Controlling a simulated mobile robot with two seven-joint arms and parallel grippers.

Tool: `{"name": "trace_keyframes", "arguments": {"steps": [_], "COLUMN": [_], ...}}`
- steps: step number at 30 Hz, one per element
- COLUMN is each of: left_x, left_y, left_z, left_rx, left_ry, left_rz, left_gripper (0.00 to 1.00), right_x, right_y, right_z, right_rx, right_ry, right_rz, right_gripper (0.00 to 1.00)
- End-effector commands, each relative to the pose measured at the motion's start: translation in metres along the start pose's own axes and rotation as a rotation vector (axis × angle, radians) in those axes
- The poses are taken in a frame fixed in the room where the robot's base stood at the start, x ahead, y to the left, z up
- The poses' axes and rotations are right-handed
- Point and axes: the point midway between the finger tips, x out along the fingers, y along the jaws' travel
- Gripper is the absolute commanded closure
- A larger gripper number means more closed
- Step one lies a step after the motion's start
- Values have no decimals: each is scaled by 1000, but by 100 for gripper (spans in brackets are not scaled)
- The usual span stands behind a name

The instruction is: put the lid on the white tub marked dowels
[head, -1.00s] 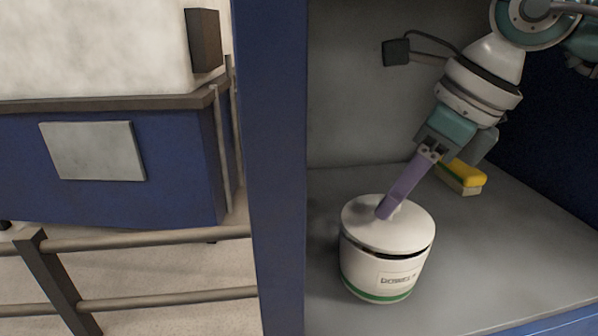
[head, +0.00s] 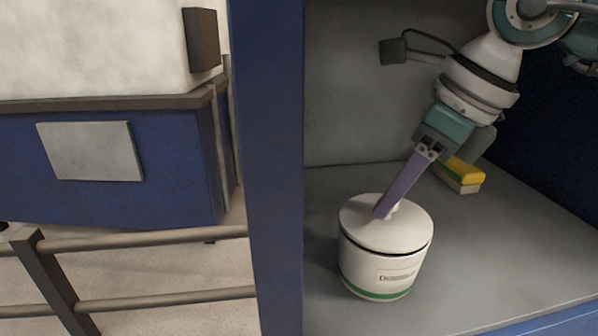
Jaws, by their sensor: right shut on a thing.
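The white tub (head: 368,270) with a green band and a dowels label stands on the grey shelf floor. The white lid (head: 410,228) lies over the tub's mouth and looks close to level, with a thin dark line under its front edge. My right gripper (head: 383,212) comes down at a slant from the upper right. Its long purple fingers are shut on the small knob at the middle of the lid. The fingers hide part of the knob. My left gripper is not in view.
A yellow and white block (head: 461,176) lies behind the gripper near the back wall. A blue post (head: 266,170) stands close left of the tub. The shelf floor (head: 500,250) to the right is clear. Metal rails (head: 150,243) are outside at left.

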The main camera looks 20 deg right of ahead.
Motion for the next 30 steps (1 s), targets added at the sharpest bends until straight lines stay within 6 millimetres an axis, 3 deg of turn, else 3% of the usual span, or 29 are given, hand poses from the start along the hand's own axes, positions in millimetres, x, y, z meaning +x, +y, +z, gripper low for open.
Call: {"name": "trace_keyframes", "arguments": {"steps": [13,14,15,23,28,30], "left_x": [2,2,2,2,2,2], "left_y": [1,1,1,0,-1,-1], "left_z": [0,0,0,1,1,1], "left_rx": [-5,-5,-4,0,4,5], "left_ry": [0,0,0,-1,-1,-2], "left_rz": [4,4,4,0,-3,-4], "left_gripper": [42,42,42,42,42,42], "right_x": [0,0,0,0,0,0], "right_y": [0,0,0,0,0,0], "right_z": [0,0,0,0,0,0], "right_rx": [0,0,0,0,0,0], "right_ry": [0,0,0,0,0,0], "right_rz": [0,0,0,0,0,0], "right_gripper": [100,69,65,35,35,28]}}
